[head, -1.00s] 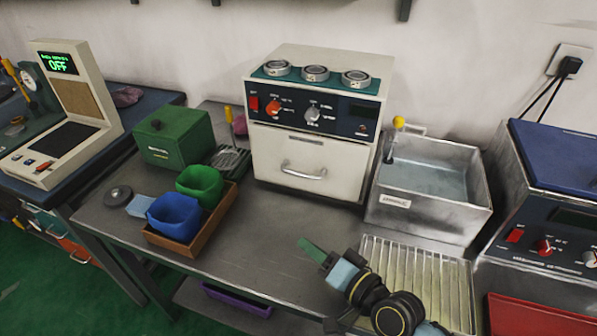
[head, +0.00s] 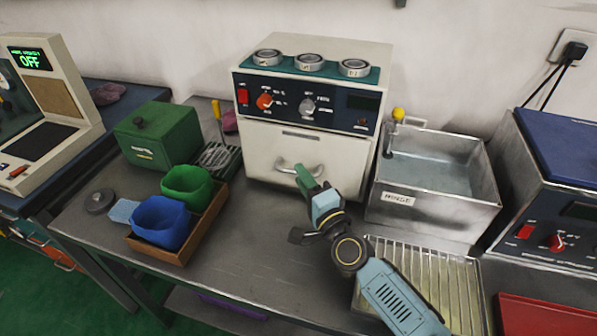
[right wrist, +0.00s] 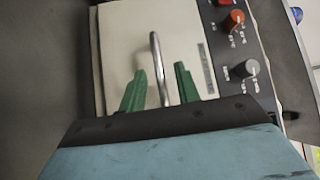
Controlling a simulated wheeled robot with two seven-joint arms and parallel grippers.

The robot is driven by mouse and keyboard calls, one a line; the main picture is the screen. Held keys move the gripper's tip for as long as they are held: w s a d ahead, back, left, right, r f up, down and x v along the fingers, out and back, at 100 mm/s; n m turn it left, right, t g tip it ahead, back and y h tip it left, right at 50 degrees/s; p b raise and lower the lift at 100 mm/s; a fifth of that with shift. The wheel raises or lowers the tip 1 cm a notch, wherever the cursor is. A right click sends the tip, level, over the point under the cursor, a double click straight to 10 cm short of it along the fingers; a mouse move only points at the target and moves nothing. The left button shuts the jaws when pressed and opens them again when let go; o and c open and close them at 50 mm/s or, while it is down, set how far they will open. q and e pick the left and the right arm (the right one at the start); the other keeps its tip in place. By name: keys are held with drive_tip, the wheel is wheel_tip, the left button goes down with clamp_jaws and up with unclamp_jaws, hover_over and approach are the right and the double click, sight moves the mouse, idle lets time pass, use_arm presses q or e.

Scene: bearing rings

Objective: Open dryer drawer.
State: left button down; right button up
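The dryer (head: 310,110) is a cream box on the bench with a dark control panel and a drawer front (head: 270,155) below it. The drawer looks shut. Its curved metal handle (head: 288,168) shows in the head view, partly hidden by my right gripper (head: 304,174). In the right wrist view, the handle (right wrist: 157,65) runs down between the two green fingers of my right gripper (right wrist: 160,85). The fingers are apart, one on each side of the handle. I cannot tell if either finger touches it. My left gripper is not in view.
Three metal rings (head: 310,62) sit on top of the dryer. A rinse basin (head: 435,180) and a ribbed tray (head: 440,285) stand on the right. A wooden tray (head: 185,250) with blue and green bins and a green box (head: 155,135) are on the left. Bench space before the drawer is clear.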

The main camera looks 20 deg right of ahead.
drive_tip(key=shift+x, duration=1.3)
drive_tip(key=shift+c, duration=0.5)
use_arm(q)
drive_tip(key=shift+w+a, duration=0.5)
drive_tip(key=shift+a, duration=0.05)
use_arm(e)
clamp_jaws()
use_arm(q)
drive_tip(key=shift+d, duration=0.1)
